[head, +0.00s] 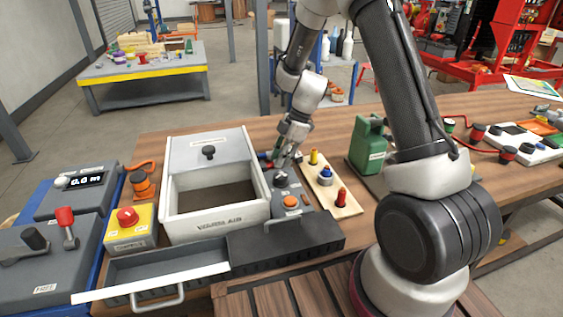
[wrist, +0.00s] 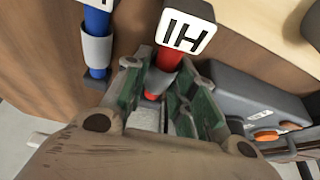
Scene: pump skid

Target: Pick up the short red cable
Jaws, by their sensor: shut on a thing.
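The short red cable (wrist: 165,78) shows in the wrist view as a red piece with a white tag with black letters on it. It runs between the green-padded fingers of my gripper (wrist: 155,92), which is shut on it. A blue cable (wrist: 97,50) with a grey sleeve and a white tag is to the left, apart from the fingers. In the head view my gripper (head: 283,156) is low over the table, just right of the open-topped box. The fingers and arm hide most of the red cable there.
The grey-white box (head: 217,229) stands left of my gripper. A grey unit with an orange button (head: 291,201) is just in front. A wooden board with coloured pegs (head: 348,208) and a green canister (head: 367,143) are to the right. An open dark drawer (head: 150,265) is at the front.

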